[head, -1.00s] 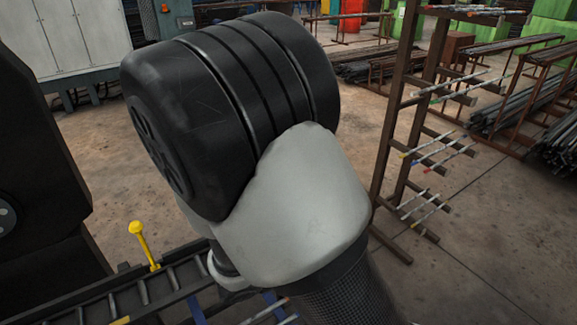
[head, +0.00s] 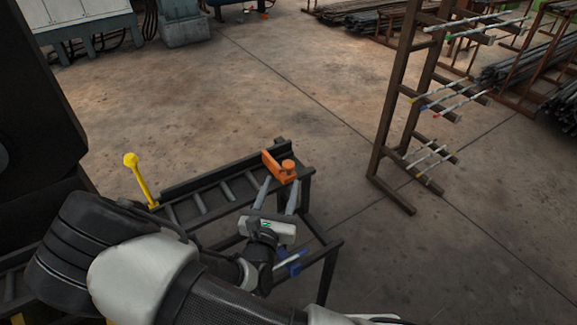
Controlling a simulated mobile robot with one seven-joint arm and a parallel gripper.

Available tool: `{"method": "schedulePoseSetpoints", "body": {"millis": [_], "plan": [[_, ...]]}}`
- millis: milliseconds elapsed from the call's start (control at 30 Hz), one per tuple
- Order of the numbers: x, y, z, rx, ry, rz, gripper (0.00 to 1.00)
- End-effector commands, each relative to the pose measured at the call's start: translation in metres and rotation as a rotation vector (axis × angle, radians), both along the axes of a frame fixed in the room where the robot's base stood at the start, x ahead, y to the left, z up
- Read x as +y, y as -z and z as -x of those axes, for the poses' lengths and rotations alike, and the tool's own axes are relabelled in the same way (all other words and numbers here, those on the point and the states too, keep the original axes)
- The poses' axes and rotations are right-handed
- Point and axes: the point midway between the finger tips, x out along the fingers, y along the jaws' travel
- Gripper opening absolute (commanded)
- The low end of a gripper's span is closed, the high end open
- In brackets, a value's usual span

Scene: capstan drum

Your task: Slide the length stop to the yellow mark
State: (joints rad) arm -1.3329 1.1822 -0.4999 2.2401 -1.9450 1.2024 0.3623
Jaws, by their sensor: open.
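The length stop looks to be the orange block with a round knob (head: 280,172) at the far right end of the dark roller table (head: 183,186). My gripper (head: 282,183) is open, and its two grey fingers point up the picture at the stop. The fingertips are close to the stop's near side, one towards each side of the knob. I cannot tell whether they touch it. I see no clear yellow mark on the open stretch of the table; my arm hides much of its near left part.
A yellow lever (head: 140,180) stands up at the table's back left, beside a large dark machine (head: 38,110). A blue bracket (head: 290,266) with rods is below the table's near side. A brown rack (head: 398,105) with rods stands right. The floor between is clear.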

Motion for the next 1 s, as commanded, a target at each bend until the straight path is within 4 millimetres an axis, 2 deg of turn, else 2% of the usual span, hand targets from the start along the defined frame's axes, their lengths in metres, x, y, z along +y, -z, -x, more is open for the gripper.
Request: {"method": "schedulePoseSetpoints", "body": {"millis": [200, 433, 600, 867, 1000], "plan": [[-0.010, 0.002, -0.047, -0.002, 0.003, -0.001, 0.48], [-0.016, 0.001, -0.081, -0.001, 0.001, -0.001, 0.48], [-0.019, 0.001, -0.091, 0.001, 0.002, 0.000, 0.48], [-0.018, 0.000, -0.093, 0.001, 0.001, 0.000, 0.48], [-0.018, 0.000, -0.092, 0.001, 0.001, 0.000, 0.28]]}}
